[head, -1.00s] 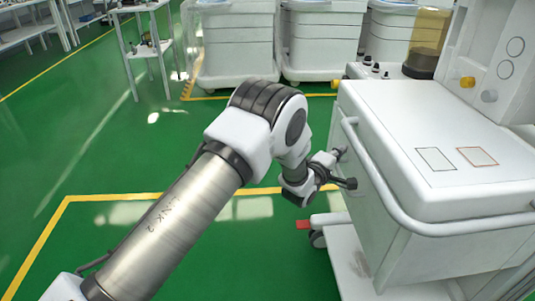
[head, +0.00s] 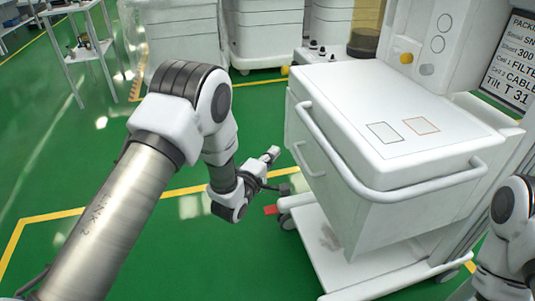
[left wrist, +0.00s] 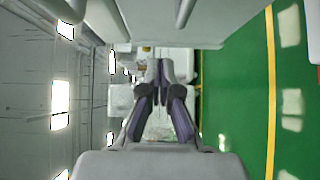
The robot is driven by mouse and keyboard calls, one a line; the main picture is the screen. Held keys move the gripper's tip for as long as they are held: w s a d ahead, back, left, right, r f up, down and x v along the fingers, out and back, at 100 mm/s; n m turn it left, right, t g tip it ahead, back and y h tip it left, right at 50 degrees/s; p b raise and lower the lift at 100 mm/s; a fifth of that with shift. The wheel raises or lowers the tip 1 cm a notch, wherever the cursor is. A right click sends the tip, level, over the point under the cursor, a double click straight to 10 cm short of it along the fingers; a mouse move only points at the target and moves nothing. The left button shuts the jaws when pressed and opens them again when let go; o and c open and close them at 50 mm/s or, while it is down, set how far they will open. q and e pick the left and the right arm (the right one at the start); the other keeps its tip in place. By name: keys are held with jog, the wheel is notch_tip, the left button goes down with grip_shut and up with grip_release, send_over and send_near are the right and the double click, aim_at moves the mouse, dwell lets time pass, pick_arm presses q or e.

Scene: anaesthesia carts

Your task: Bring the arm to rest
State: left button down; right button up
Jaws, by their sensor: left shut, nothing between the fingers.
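My left arm reaches in from the lower left of the head view. Its gripper (head: 281,187) is small there, beside the near left side of the white cart (head: 345,205), over the green floor. I cannot tell the exact gap to the cart. In the left wrist view the dark fingers of the left gripper (left wrist: 158,72) meet at their tips, shut with nothing between them. A dark and white part of my right arm (head: 507,235) shows at the right edge of the head view; its gripper is out of view.
The cart has a rail (head: 385,192) around its top and two outlined squares on it. A sign (head: 508,65) stands at the upper right. White bins (head: 265,35) and a small shelf stand (head: 80,40) are at the back. Green floor (head: 60,150) is free at left.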

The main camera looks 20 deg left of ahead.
pick_arm(q)
jog(key=s+a+f+m+g+y, duration=0.25)
jog(key=s+f+g, duration=0.35)
jog(key=s+f, duration=0.8)
jog(key=s+a+f+m+g+y, duration=0.1)
jog(key=s+a+f+m+g, duration=0.4)
jog(key=s+f, duration=0.85)
jog(key=s+d+r+m+g, duration=0.2)
jog(key=s+m+g, duration=0.5)
jog(key=s, duration=0.8)
notch_tip(320, 180, up, 21)
jog(key=p, duration=2.1)
jog(key=shift+a+m, duration=0.2)
jog(key=shift+m, duration=0.25)
jog(key=shift+s, duration=0.1)
